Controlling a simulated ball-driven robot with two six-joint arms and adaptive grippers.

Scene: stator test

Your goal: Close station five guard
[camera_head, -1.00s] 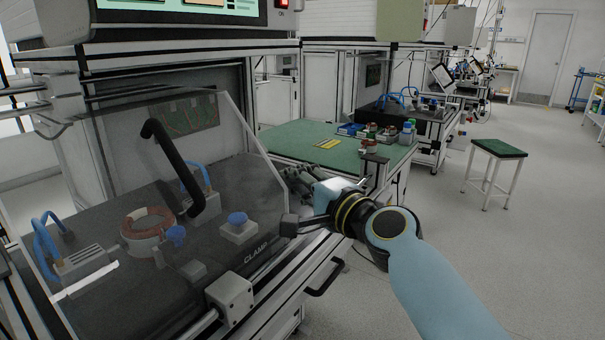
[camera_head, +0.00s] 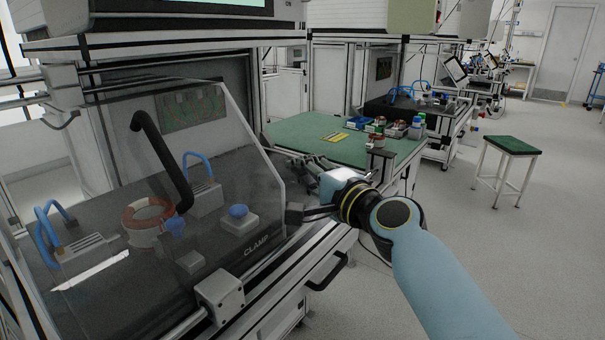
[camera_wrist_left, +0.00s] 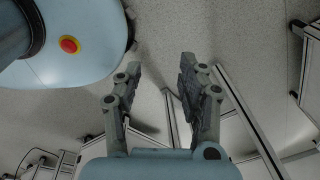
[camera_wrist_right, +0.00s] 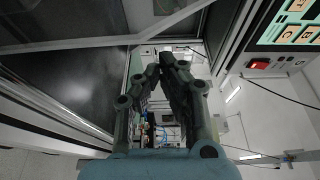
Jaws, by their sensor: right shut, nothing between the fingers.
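The station guard (camera_head: 240,150) is a clear panel with a black bar handle (camera_head: 165,160). It slopes down in front of the dark bench marked CLAMP, and I see the copper-wound stator (camera_head: 148,214) through it. I cannot tell whether it is fully down. My right gripper (camera_head: 287,156) is shut and empty, just right of the guard's side edge and apart from the handle. In the right wrist view its fingertips (camera_wrist_right: 163,68) meet, with a dark panel to the left. My left gripper (camera_wrist_left: 158,72) is open and empty above the floor, out of the head view.
Blue hoses and a blue-knobbed block (camera_head: 238,220) sit behind the guard. A green-topped table (camera_head: 300,132) with small parts stands beyond my right gripper. A stool (camera_head: 510,146) stands at the right, with clear floor around it.

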